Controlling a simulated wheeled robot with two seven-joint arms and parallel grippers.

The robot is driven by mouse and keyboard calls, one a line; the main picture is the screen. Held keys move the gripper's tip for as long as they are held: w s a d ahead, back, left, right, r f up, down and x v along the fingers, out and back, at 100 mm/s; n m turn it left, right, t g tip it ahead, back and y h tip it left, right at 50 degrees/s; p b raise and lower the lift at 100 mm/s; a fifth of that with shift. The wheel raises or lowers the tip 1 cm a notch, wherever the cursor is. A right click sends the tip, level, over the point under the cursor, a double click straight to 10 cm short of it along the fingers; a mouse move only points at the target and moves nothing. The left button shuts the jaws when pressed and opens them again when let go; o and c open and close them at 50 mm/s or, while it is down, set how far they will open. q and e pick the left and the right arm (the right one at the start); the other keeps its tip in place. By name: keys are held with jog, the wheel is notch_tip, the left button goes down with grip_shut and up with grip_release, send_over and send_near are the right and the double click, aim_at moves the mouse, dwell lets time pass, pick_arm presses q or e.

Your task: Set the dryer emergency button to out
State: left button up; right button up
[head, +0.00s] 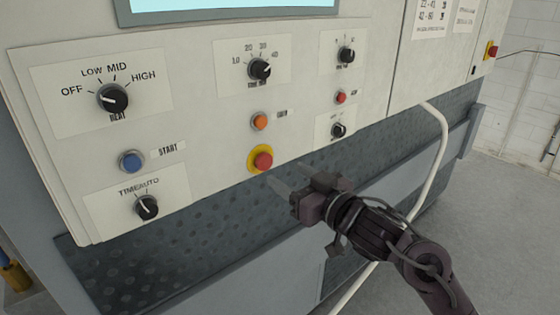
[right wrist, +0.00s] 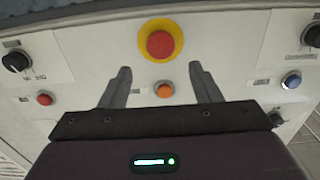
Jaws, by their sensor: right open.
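The emergency button is a red mushroom knob (head: 263,161) on a yellow round collar, low in the middle of the cream control panel (head: 200,110). In the right wrist view the red knob (right wrist: 160,44) sits at top centre, beyond my fingertips. My right gripper (head: 275,185) is open and empty, just right of and below the button in the head view. In the right wrist view its two fingers (right wrist: 160,80) stand apart, with the orange button (right wrist: 164,90) seen between them. Whether the red button is pressed in or out, I cannot tell. My left gripper is out of view.
An orange button (head: 259,121) sits right above the red one. A blue start button (head: 132,161), a small red button (head: 341,97) and several black dials surround it. A white pipe (head: 438,150) runs right of the panel.

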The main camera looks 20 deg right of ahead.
aim_at(266, 162)
jog(key=p+x, duration=0.1)
jog(key=x, duration=0.4)
jog(key=shift+w+a+r+p, duration=0.1)
jog(key=shift+w+a+p, duration=0.1)
jog(key=shift+w+p, duration=0.15)
jog(key=shift+x, duration=0.8)
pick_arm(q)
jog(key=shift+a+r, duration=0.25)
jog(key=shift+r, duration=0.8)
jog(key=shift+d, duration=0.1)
pick_arm(e)
jog(key=shift+c, duration=0.5)
